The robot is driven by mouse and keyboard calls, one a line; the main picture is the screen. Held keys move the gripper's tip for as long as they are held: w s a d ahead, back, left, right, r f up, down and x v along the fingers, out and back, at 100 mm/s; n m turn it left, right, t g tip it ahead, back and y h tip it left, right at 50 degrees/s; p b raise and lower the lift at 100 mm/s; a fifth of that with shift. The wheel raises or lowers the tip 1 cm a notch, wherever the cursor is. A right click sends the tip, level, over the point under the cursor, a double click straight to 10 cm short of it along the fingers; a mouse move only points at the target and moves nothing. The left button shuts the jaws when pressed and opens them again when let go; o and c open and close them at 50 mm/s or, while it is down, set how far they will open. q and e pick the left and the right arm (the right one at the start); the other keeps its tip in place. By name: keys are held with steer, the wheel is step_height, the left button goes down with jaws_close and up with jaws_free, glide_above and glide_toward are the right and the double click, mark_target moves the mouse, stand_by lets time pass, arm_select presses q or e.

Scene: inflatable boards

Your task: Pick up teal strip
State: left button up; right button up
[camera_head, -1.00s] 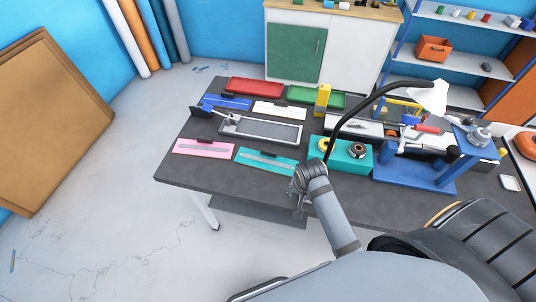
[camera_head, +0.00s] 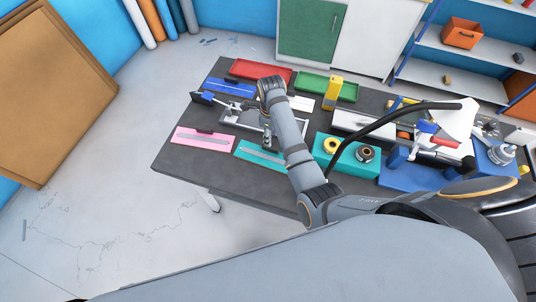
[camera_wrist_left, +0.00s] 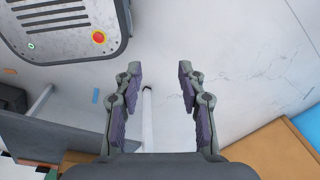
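The teal strip (camera_head: 258,156) lies flat near the front edge of the dark table, with a grey bar along its middle. Its right end is partly hidden by my right arm. My right gripper (camera_head: 267,138) hangs down over the far side of the strip; whether it touches is unclear, and its fingers are too small to tell open or shut. My left gripper (camera_wrist_left: 160,72) is open and empty in the left wrist view, over the pale floor. It does not show in the head view.
A pink strip (camera_head: 203,140) lies just left of the teal one. A teal box with tape rolls (camera_head: 345,157) stands to the right. Behind lie a grey tray (camera_head: 230,117), a blue strip (camera_head: 231,87), a red tray (camera_head: 260,70) and a green tray (camera_head: 325,86). A black lamp arm (camera_head: 385,114) arches at right.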

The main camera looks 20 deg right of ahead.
mark_target(271, 147)
steer(key=shift+w+d+f, duration=0.1)
steer(key=shift+w+f, duration=0.05)
steer(key=shift+f, duration=0.4)
steer(key=shift+w+d+f, duration=0.1)
steer(key=shift+f, duration=0.45)
steer(key=shift+s+a+f+p, duration=0.1)
steer(key=shift+s+f+p, duration=0.05)
steer(key=shift+f+p, duration=0.65)
step_height(271, 147, down, 3)
steer(key=shift+r, duration=0.1)
steer(key=shift+f, duration=0.45)
arm_select(q)
steer(key=shift+w+d+r, duration=0.15)
steer(key=shift+w+r, duration=0.3)
steer(key=shift+r, duration=0.05)
steer(key=shift+w+d+r, duration=0.15)
steer(key=shift+w+r, duration=0.3)
steer(key=shift+r, duration=0.05)
arm_select(e)
jaws_close()
